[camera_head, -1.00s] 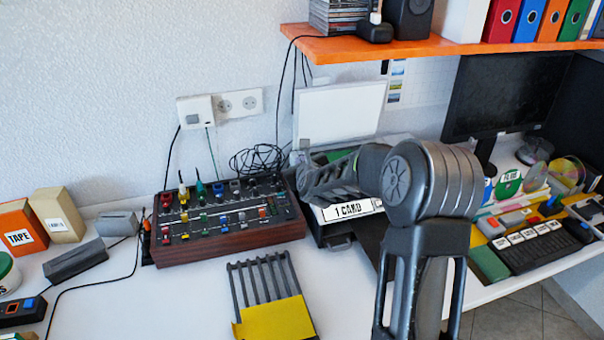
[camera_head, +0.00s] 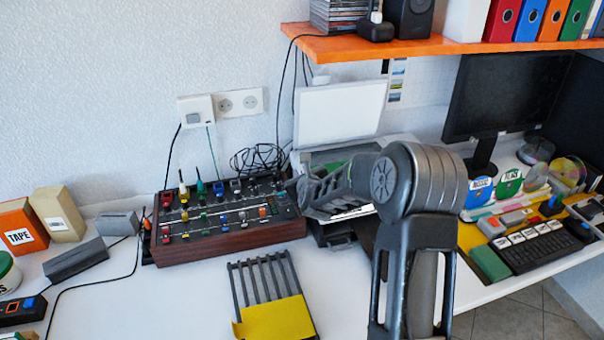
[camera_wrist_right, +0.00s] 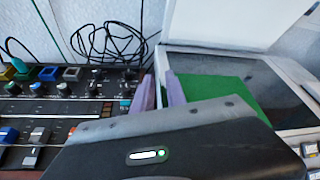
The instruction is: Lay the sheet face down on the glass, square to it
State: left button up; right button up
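The scanner has its white lid (camera_head: 340,112) raised, and its dark glass (camera_wrist_right: 280,88) shows in the right wrist view. A green sheet (camera_wrist_right: 212,88) lies over the left part of the glass, with dark glass bare to its right. It shows as a small green patch in the head view. My right gripper (camera_wrist_right: 160,92) is at the scanner's left edge, its two fingertips apart with a gap between them and nothing seen held. The gripper body hides the sheet's near part, so I cannot tell whether it is square. My left gripper is out of view.
A mixer panel (camera_head: 225,222) with knobs stands directly left of the scanner, with tangled black cable (camera_head: 258,158) behind it. A grey rack with a yellow part (camera_head: 272,318) lies in front. A monitor (camera_head: 508,95) stands at right. An orange shelf (camera_head: 430,46) overhangs the back.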

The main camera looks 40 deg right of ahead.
jog(key=shift+o, duration=0.4)
jog(key=shift+r, duration=0.15)
jog(key=shift+s+a, duration=0.1)
jog(key=shift+s, duration=0.15)
jog(key=b+v, duration=0.1)
jog(key=v, duration=1)
jog(key=shift+s+a, duration=0.2)
jog(key=shift+r, duration=0.1)
